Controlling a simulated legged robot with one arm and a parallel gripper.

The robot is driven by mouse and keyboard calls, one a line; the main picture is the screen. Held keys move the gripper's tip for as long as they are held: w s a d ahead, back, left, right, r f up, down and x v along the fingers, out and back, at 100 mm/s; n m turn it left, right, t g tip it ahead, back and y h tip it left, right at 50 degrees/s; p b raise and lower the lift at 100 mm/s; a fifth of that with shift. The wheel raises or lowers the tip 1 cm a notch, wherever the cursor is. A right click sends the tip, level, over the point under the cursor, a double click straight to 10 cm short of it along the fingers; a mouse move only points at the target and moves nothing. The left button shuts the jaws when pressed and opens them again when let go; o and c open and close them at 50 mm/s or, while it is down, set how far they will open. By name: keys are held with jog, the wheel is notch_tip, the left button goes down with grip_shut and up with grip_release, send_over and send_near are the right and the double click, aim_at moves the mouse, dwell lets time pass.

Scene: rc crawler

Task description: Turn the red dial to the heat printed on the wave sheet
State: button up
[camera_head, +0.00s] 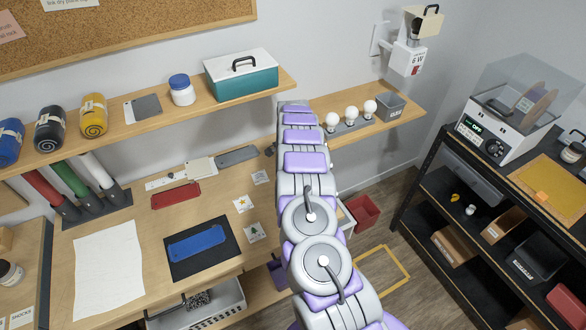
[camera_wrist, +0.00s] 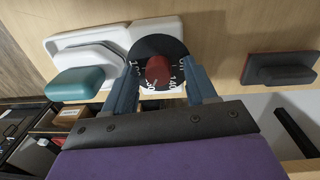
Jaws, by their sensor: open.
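The red dial (camera_wrist: 158,70) is a small red knob on a round black plate with white numbers (camera_wrist: 150,47). In the wrist view, 100 and 140 can be made out on the plate; the knob's exact setting is not clear. My gripper (camera_wrist: 161,72) is open, one blue-grey finger on each side of the knob. I cannot tell whether the fingers touch it. In the head view my arm hides the gripper, and I do not see the dial. Small picture cards lie on the bench, one with a star (camera_head: 242,204), one with a tree (camera_head: 254,232) and one unclear (camera_head: 260,177). I cannot make out a wave mark.
In the wrist view, a white and teal tool (camera_wrist: 75,83) lies left of the dial and a dark block (camera_wrist: 281,68) right of it. In the head view, a large white sheet (camera_head: 108,272) and a blue piece (camera_head: 196,241) on a black mat lie on the bench.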

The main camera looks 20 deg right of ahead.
notch_tip(320, 180, up, 17)
jog(key=shift+w+r+p, duration=0.15)
jog(key=shift+w+p, duration=0.2)
jog(key=shift+w, duration=0.05)
dwell(0.4)
